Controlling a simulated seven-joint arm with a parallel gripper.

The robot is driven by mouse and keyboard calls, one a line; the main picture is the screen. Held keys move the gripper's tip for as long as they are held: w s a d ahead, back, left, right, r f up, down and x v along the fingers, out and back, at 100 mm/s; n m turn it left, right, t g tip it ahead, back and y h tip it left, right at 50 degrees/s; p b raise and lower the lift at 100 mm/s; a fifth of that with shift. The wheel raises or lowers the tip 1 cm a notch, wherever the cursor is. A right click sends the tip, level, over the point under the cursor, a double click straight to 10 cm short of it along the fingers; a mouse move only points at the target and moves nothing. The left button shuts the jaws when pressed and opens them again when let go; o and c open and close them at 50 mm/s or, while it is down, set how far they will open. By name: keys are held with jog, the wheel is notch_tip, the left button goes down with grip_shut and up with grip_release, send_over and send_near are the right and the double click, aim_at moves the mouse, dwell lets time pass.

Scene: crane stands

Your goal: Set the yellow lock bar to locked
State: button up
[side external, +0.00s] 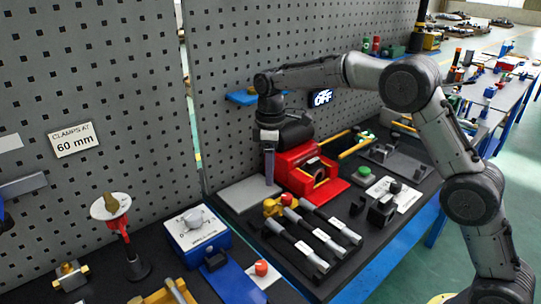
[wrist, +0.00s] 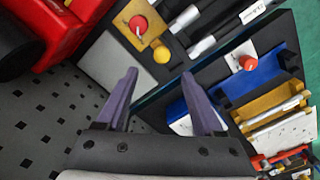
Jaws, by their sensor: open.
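A yellow block with a red knob (side external: 278,206) sits at the near left of the red machine, beside several dark bars with white labels. In the wrist view it is a yellow plate with a red button (wrist: 128,14) and a round yellow knob (wrist: 161,54), just beyond my fingertips. A slim yellow bar (side external: 357,147) lies right of the red machine. I cannot tell which yellow part is the lock bar, or its setting. My gripper (side external: 269,183) points down above the grey plate, left of the red machine. Its purple fingers (wrist: 159,74) are apart and empty.
The red machine (side external: 305,168) stands close to my gripper, with a grey pegboard (side external: 240,140) behind. A blue box with a dial (side external: 196,232) and a blue stand with a red button (wrist: 247,62) are nearby. The grey plate (side external: 238,196) is bare.

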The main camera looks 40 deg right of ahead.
jog(key=shift+r, duration=2.05)
